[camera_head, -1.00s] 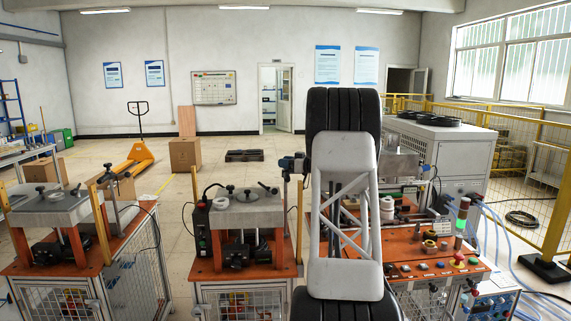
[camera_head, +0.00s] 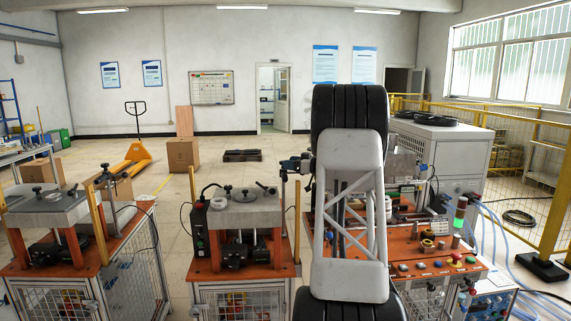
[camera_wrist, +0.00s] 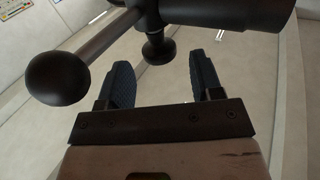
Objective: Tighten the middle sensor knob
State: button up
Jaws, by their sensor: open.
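A small black knob (camera_wrist: 158,48) hangs under a dark bar at the top middle of the wrist view; I cannot be sure that it is the middle sensor knob. My gripper (camera_wrist: 160,66) is open, with its two dark blue fingers pointing toward this knob. The knob lies in line with the gap, near the fingertips, and no finger visibly touches it. A rod with a black ball end (camera_wrist: 57,78) extends to the left of the fingers. In the head view my arm hides much of the right workstation, and the knob cannot be made out there.
The dark bar (camera_wrist: 225,14) passes close above the right finger. In the head view an orange control bench (camera_head: 420,262) with buttons and a signal light (camera_head: 460,213) stands at right. A press station (camera_head: 243,212) stands left of my arm, and another (camera_head: 48,208) farther left.

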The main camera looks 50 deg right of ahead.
jog(key=shift+v, duration=2.05)
jog(key=shift+w+d+n+g+y, duration=0.15)
jog(key=shift+d+n+g+y, duration=0.4)
jog(key=shift+y, duration=0.35)
jog(key=shift+w+a, duration=0.1)
jog(key=shift+a, duration=0.05)
jog(key=shift+x, duration=3.8)
jog(key=shift+r, duration=0.1)
jog(key=c, duration=0.9)
jog(key=shift+o, duration=0.2)
